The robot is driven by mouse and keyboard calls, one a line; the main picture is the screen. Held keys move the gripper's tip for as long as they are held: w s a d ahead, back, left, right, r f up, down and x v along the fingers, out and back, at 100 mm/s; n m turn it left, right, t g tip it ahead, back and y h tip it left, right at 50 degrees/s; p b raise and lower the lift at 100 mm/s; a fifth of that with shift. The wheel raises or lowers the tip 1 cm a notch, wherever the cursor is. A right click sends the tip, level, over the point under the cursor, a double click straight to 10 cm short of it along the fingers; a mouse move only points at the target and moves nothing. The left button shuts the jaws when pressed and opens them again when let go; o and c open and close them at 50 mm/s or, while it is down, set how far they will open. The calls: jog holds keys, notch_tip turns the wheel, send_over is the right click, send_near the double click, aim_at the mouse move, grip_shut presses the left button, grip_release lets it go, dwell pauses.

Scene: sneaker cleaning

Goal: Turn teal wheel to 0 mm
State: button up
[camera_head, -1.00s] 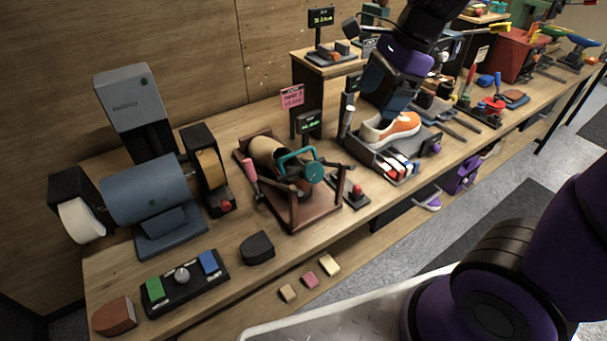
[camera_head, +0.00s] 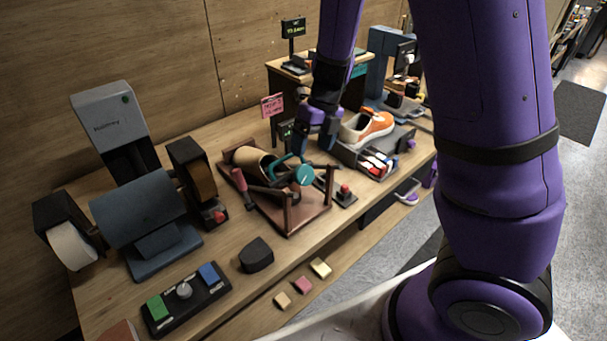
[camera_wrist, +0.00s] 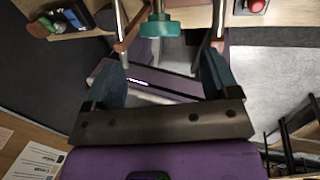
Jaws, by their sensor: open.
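The teal wheel (camera_head: 304,175) sits on the front of a brown wooden frame (camera_head: 291,224), beside a teal curved handle and a tan rolled cylinder (camera_head: 249,160). In the wrist view the teal wheel (camera_wrist: 160,27) is at the top middle, edge-on, ahead of the fingertips and between their lines. My gripper (camera_wrist: 163,62) is open and empty, its two dark fingers apart. In the head view my gripper (camera_head: 316,142) is above and slightly right of the wheel, apart from it in the wrist view. A small display (camera_head: 286,131) behind the frame is partly hidden and unreadable.
A red button (camera_head: 345,189) sits right of the frame. A pink-handled tool (camera_head: 239,179) lies at the frame's left. A grey grinder drum (camera_head: 139,211) stands left. The bench front near the coloured blocks has free room.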

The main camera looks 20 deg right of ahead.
aim_at(306, 170)
jog(key=x, duration=0.8)
jog(key=shift+a+f, duration=0.1)
jog(key=shift+f, duration=0.1)
jog(key=c, duration=0.9)
